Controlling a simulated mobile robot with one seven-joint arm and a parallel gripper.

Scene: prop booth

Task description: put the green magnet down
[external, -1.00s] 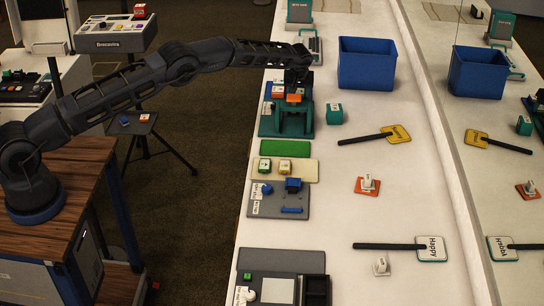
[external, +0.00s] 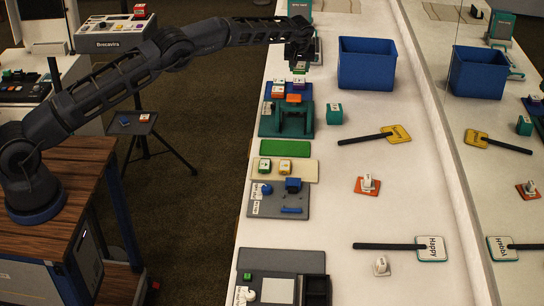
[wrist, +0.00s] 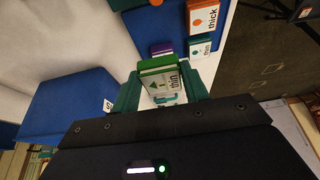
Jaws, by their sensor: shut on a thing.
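The magnet also shows below the gripper in the external view (external: 299,68), small and partly hidden. The external view does not make clear whether it touches anything beneath.
Purple (wrist: 164,48) and orange (wrist: 203,19) magnets lie near the held one. A blue bin (external: 366,68) stands to the right. A teal cube (external: 334,114) and a yellow paddle (external: 396,134) lie on the counter. A mirror runs along the right side.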

